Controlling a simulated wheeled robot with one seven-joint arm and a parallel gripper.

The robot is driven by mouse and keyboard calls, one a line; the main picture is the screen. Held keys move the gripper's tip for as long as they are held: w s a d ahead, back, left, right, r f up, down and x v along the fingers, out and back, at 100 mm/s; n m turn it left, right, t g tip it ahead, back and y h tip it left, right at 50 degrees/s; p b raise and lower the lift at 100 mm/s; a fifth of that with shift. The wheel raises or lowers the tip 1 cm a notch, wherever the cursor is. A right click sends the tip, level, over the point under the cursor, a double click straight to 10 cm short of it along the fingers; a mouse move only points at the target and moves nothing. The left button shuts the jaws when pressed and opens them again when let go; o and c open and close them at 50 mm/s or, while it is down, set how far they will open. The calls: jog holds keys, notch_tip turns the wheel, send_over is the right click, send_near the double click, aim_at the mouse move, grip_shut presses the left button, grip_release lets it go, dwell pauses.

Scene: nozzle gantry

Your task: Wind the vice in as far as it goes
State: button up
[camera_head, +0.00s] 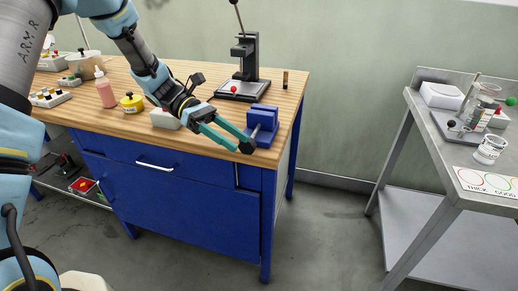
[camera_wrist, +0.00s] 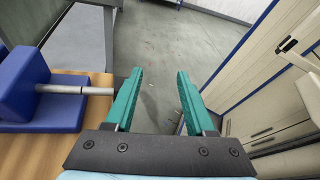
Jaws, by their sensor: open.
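The blue vice (camera_head: 263,117) stands on the wooden bench top near its front right corner. In the wrist view the vice (camera_wrist: 24,85) is at the left, its grey screw rod (camera_wrist: 62,89) pointing toward my left finger. In the head view a dark round knob (camera_head: 247,146) shows at the front end of the rod, close to my fingertips. My gripper (camera_head: 238,140) is open, beside the rod's outer end. In the wrist view the two teal fingers (camera_wrist: 159,78) are apart with only floor between them. Whether a finger touches the rod or knob I cannot tell.
Behind the vice stands a black press (camera_head: 247,60) on a dark base. A white box (camera_head: 165,119), a yellow pot (camera_head: 131,103) and a pink bottle (camera_head: 104,90) are left of my gripper. A grey side table (camera_head: 425,108) is at the right, with open floor between.

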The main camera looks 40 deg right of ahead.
jog(key=w+d+r+g+h, duration=0.1)
jog(key=w+d+r+h, duration=0.15)
jog(key=w+h, duration=0.2)
jog(key=p, duration=0.2)
send_near(255, 145)
jog(key=x, duration=0.4)
jog(key=shift+n+h, duration=0.3)
jog(key=shift+h, duration=0.05)
jog(key=p+x, duration=0.2)
jog(key=x, duration=0.3)
jog(key=shift+s+d+f, duration=0.1)
jog(key=shift+s, duration=0.3)
jog(key=shift+s+d+f, duration=0.15)
jog(key=shift+s+d, duration=0.15)
jog(key=shift+s, duration=0.2)
jog(key=shift+c, duration=0.2)
grip_shut()
